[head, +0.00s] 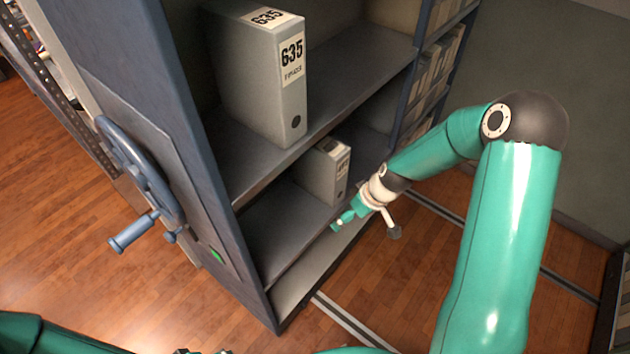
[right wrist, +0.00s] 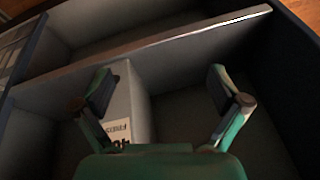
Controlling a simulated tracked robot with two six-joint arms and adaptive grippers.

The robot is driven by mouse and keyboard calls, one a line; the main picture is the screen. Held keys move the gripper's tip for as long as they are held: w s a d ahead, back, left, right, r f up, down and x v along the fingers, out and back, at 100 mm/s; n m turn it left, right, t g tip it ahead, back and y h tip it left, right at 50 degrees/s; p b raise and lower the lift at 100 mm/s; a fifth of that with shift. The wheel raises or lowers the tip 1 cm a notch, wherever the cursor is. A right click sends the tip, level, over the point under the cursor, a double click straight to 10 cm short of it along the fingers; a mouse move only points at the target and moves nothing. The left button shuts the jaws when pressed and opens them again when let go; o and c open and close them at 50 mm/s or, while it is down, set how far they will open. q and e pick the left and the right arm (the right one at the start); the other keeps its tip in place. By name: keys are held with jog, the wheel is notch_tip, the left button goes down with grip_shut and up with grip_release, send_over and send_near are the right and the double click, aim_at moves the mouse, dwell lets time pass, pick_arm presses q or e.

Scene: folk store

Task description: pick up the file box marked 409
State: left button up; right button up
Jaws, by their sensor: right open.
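A grey file box (head: 322,170) stands upright on the lower shelf in the head view. Its label is too small to read there. In the right wrist view the box (right wrist: 141,103) shows a label (right wrist: 117,133) with only "40" readable, the rest cut off by my gripper. My right gripper (head: 345,218) is at the front of the shelf, close by the box. In the right wrist view my right gripper (right wrist: 160,76) is open. Its left finger overlaps the box in the picture and its right finger is over empty shelf space.
A larger grey file box marked 635 (head: 264,80) stands on the shelf above. The blue end panel (head: 130,75) with a crank wheel (head: 140,165) bounds the shelves at left. Another shelf unit with files (head: 435,65) stands behind. Floor rails (head: 345,318) run alongside.

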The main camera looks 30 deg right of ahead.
aim_at(343, 162)
jog(key=w+d+r+n+t+h+b, duration=0.1)
jog(key=w+d+r+n, duration=0.1)
jog(key=d+r, duration=0.65)
jog(key=w, duration=0.3)
jog(key=w+a+p, duration=0.1)
jog(key=w, duration=0.3)
jog(key=w+a+f+p, duration=0.1)
jog(key=w, duration=0.2)
jog(key=shift+w+a+f, duration=0.1)
jog(key=shift+w+a, duration=0.05)
jog(key=shift+a, duration=0.1)
jog(key=p+x, duration=0.1)
jog(key=x, duration=0.4)
jog(key=shift+f, duration=0.1)
pick_arm(q)
jog(key=shift+r, duration=0.55)
pick_arm(e)
jog(key=shift+c, duration=0.3)
grip_shut()
jog(key=shift+w, duration=0.15)
